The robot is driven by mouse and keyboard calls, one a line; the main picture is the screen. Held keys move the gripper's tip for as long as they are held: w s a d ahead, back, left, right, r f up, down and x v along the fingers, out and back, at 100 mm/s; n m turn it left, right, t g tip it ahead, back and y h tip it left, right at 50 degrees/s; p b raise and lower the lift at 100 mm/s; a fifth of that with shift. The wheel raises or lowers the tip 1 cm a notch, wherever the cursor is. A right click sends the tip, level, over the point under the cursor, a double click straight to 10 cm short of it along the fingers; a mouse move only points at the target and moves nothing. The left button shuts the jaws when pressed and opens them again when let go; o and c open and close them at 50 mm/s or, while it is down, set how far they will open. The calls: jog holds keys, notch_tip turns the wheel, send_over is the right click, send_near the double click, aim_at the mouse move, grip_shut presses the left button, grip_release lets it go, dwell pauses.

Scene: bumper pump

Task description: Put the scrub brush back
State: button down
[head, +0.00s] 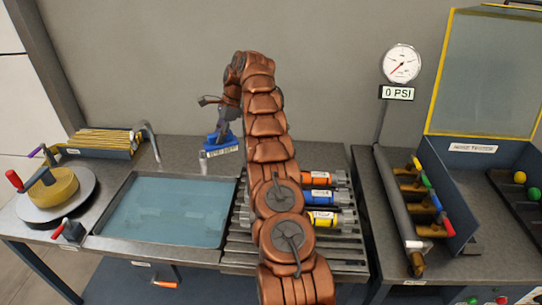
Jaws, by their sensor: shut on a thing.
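The scrub brush (214,153), with a blue body and a pale lower edge, is at the back of the bench, just beyond the right back corner of the water basin (160,212). My gripper (221,137) comes down from above and is shut on the brush. The brush looks about level. I cannot tell whether it touches the bench top or hangs just above it. My copper-coloured arm hides part of the bench to the right of it.
A tap (150,140) stands behind the basin. At left are a turntable (58,194) and a tray of sticks (104,143). Orange, blue and yellow cylinders (318,198) lie on the slatted rack. A gauge (401,64) stands at right.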

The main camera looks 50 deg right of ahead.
jog(key=shift+s+d+r+m+t+h, duration=0.15)
jog(key=shift+d+m, duration=0.3)
jog(key=shift+d, duration=0.45)
jog(key=shift+s+d+m+t+h, duration=0.1)
jog(key=shift+s+d+m+t, duration=0.1)
jog(key=shift+d+m, duration=0.5)
jog(key=shift+s+d+r+m+t+h, duration=0.15)
jog(key=shift+d+m, duration=0.1)
jog(key=shift+d, duration=0.85)
jog(key=s+d+m+t+h+b, duration=0.1)
jog(key=s+d+m, duration=0.25)
jog(key=d, duration=0.35)
jog(key=s+d+m+t+h+b, duration=0.1)
jog(key=s+d+m, duration=0.1)
jog(key=d+m, duration=0.3)
jog(key=shift+n, duration=0.55)
jog(key=shift+s+d+f+p, duration=0.15)
jog(key=shift+d+f, duration=0.1)
jog(key=shift+f, duration=1.3)
jog(key=shift+w+d+f+p, duration=0.1)
jog(key=shift+d+f, duration=0.1)
jog(key=shift+f, duration=1.35)
jog(key=shift+s+d+f+p, duration=0.15)
jog(key=shift+d+f, duration=0.1)
jog(key=shift+f, duration=1.3)
jog(key=c, duration=0.9)
grip_release()
jog(key=shift+f, duration=0.1)
jog(key=shift+c, duration=0.2)
